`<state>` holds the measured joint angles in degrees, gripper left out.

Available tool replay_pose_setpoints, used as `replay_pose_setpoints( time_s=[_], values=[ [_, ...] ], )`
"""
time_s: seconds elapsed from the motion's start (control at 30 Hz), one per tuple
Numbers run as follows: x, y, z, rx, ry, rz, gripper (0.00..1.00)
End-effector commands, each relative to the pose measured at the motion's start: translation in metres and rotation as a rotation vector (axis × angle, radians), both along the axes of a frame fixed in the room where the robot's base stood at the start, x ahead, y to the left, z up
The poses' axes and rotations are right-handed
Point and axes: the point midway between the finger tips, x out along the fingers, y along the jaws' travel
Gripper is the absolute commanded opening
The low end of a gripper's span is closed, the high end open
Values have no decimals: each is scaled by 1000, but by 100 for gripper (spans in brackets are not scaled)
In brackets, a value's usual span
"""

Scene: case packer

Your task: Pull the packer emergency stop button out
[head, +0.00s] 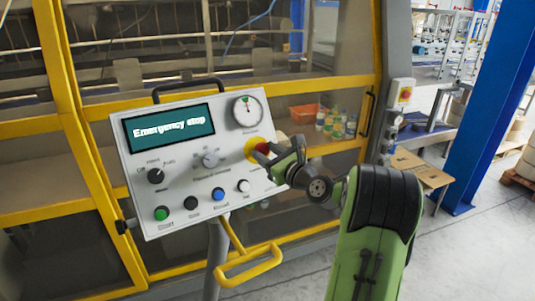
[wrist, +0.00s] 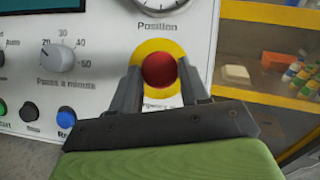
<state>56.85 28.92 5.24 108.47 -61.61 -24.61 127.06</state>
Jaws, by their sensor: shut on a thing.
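The red emergency stop button (wrist: 158,70) sits on a round yellow backing (wrist: 175,48) on the control panel (head: 137,176), below the Position dial. In the head view the button (head: 262,147) is partly hidden by my gripper (head: 268,157). My gripper, which also shows in the wrist view (wrist: 160,78), is shut on the button, with one finger on each side of it. The panel's screen (head: 169,127) reads "Emergency stop".
The panel also bears a position dial (head: 247,111), a passes knob (head: 210,159), a mode knob (head: 156,176) and several push buttons along the bottom. A yellow handle (head: 248,268) juts out below. Behind stands the yellow-framed machine; a blue post (head: 487,110) stands at right.

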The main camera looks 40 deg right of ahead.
Motion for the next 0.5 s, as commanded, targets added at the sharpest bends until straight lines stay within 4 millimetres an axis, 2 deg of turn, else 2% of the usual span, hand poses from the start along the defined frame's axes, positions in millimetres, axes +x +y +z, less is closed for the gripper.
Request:
replay_pose_setpoints(
  time_s=[0.2, 0.43, 0.47, 0.5],
  values=[
    [-11, 1, 8, 3, 3, -2, 9],
    [-11, 1, 6, 1, 0, 0, 9],
    [-11, 1, 6, 1, 0, 0, 50],
    [-11, 1, 6, 0, 0, -1, 56]
  ],
)
